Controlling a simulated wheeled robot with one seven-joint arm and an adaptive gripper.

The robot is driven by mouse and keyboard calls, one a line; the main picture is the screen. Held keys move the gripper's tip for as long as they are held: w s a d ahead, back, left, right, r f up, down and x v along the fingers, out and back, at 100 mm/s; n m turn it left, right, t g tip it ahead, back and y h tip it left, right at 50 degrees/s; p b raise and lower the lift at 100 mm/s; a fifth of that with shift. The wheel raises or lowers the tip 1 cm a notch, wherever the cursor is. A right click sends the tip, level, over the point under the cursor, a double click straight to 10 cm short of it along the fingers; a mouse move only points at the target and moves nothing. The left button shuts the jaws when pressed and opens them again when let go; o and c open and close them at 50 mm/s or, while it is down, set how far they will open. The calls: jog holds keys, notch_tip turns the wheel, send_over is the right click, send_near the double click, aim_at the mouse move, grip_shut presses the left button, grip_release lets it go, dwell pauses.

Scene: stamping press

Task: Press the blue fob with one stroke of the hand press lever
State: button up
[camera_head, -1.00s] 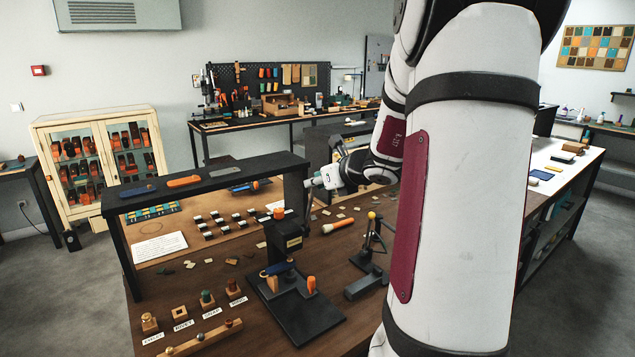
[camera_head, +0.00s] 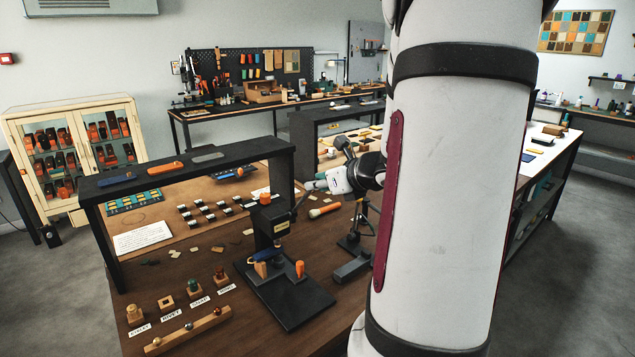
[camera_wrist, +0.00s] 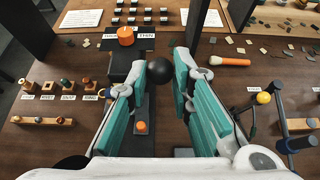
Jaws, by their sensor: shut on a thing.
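The black hand press (camera_head: 268,225) stands on the brown bench, with an orange cap on top; the cap also shows in the wrist view (camera_wrist: 126,36). Its lever slants up to the right towards my gripper (camera_head: 316,186). In the wrist view my gripper (camera_wrist: 168,68) has its teal fingers closed on the lever's round black knob (camera_wrist: 157,71). The blue fob (camera_head: 262,255) appears to lie low on the press, under its head, beside a tan piece. An orange peg (camera_head: 300,268) stands on the press base. My fingers hide the fob in the wrist view.
A black shelf frame (camera_head: 185,170) spans the bench behind the press. A stand with a yellow knob (camera_wrist: 263,98) and an orange-handled brush (camera_wrist: 229,61) lie to the right. Small stamps and a wooden rail (camera_head: 188,331) sit front left.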

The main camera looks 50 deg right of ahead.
jog(key=s+f+b, duration=0.2)
jog(key=s+f, duration=0.1)
jog(key=shift+s+a+f, duration=0.2)
jog(key=shift+a+f, duration=0.1)
jog(key=shift+a, duration=0.05)
jog(key=shift+w+d+r+p, duration=0.2)
jog(key=shift+w+r+p, duration=0.05)
jog(key=shift+w+r, duration=0.6)
jog(key=shift+w+d+r+p, duration=0.2)
jog(key=shift+w+r, duration=0.55)
jog(key=shift+w, duration=0.05)
jog(key=shift+w+d+r+p, duration=0.2)
jog(key=shift+w+r+p, duration=0.05)
jog(key=shift+w+r, duration=0.6)
jog(key=shift+w, duration=0.1)
jog(key=shift+w+d+r, duration=0.15)
jog(key=shift+w+r, duration=0.15)
jog(key=shift+w, duration=0.35)
jog(key=shift+w+d+r, duration=0.15)
jog(key=shift+w+r, duration=0.2)
jog(key=shift+w, duration=0.3)
jog(key=shift+w+d+r, duration=0.15)
jog(key=shift+w+r, duration=0.15)
jog(key=shift+w, duration=0.35)
